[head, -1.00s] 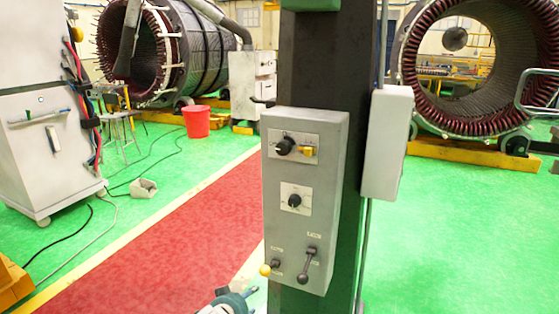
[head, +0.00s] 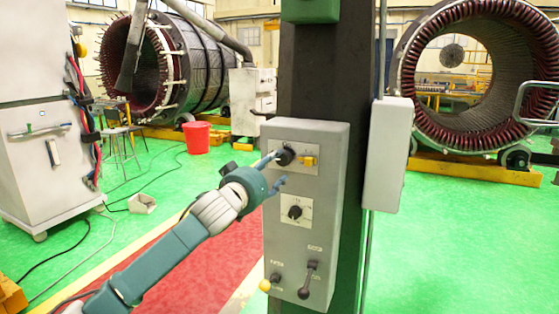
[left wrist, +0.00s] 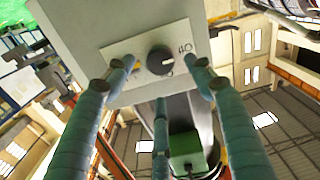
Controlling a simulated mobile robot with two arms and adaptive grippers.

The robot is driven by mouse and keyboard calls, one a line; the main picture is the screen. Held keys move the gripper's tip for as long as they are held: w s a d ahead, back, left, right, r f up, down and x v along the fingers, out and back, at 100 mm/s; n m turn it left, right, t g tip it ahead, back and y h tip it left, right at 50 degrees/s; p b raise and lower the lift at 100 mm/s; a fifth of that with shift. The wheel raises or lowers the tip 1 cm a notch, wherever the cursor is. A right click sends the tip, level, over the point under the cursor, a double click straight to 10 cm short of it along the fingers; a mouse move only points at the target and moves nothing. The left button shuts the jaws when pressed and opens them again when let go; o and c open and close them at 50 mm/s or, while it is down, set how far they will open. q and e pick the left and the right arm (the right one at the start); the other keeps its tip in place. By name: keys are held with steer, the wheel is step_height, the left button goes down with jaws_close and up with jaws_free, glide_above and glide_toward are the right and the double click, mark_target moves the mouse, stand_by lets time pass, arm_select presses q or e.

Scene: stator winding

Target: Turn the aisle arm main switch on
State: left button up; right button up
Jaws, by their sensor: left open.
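A grey control box (head: 334,200) is mounted on a dark column. Its upper plate holds a black rotary knob (head: 287,157) with a small yellow part (head: 309,161) beside it. My left gripper (head: 279,167) is open at the box's left side, its fingers level with the upper plate and one fingertip close to the knob. In the left wrist view the same black knob (left wrist: 160,60) sits on the white plate between my spread fingers (left wrist: 163,70), with a pale pointer mark on it. I cannot tell whether a finger touches it. My right gripper is not in view.
Below are a second black knob (head: 295,211), a yellow-tipped lever (head: 266,285) and a black lever (head: 308,279). A plain grey box (head: 389,155) is on the column's right. A red bucket (head: 196,137) stands behind. The green floor (head: 440,250) at right is clear.

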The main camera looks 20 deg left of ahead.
mark_target(282, 161)
arm_select(q)
steer(key=shift+w+d+p, duration=0.1)
steer(key=shift+w+p, duration=0.45)
steer(key=shift+w, duration=2.1)
steer(key=c, duration=1.1)
